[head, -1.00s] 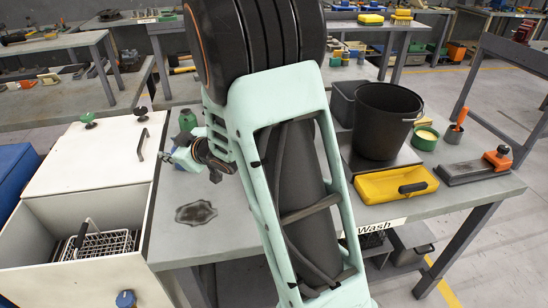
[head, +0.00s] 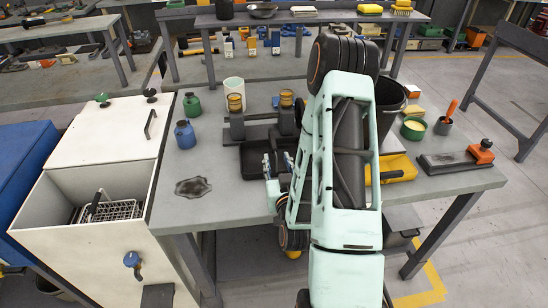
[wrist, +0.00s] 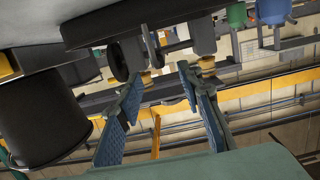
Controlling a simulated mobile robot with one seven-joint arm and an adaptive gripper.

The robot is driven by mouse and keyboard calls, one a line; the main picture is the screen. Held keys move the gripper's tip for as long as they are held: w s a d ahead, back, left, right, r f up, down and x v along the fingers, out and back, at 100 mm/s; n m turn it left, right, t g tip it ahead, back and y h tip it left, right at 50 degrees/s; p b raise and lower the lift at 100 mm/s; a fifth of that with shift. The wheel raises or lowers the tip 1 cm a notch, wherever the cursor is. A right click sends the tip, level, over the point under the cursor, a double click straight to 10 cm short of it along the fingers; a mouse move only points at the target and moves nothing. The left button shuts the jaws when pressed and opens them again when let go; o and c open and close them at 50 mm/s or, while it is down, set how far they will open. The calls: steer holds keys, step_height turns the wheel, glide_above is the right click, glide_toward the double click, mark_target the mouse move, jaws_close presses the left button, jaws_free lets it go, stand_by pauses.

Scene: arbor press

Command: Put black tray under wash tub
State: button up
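The black tray (head: 251,162) lies on the grey bench in front of a dark twin-wheel machine; my gripper hides its right part. In the wrist view, which looks upside down, a dark slab (wrist: 110,22) at the top appears to be the tray. My gripper (head: 277,163) is over the tray. In the wrist view its blue fingers (wrist: 161,78) are apart with nothing gripped between them. A black bucket-like tub (head: 390,97), probably the wash tub, stands right of my arm, mostly hidden behind it. It also shows in the wrist view (wrist: 45,122).
The twin-wheel machine (head: 262,126) with amber cups stands just behind the tray. A white washer cabinet (head: 88,210) adjoins the bench.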

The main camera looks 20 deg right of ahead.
mark_target(274, 151)
steer(key=shift+f+b+x, duration=0.1)
steer(key=shift+b+x, duration=0.95)
steer(key=shift+b, duration=0.85)
steer(key=shift+f+b+x, duration=0.15)
steer(key=shift+b+x, duration=0.9)
steer(key=shift+b, duration=0.8)
steer(key=b, duration=0.2)
steer(key=shift+w+d+b, duration=0.1)
steer(key=shift+w+b, duration=0.2)
steer(key=shift+w, duration=0.1)
steer(key=shift+w+r+b, duration=0.1)
steer(key=shift+w+b, duration=0.1)
steer(key=shift+b, duration=0.3)
steer(key=shift+p+x, duration=0.45)
steer(key=shift+x, duration=2.15)
steer(key=shift+d, duration=0.2)
steer(key=shift+r, duration=0.1)
jaws_close()
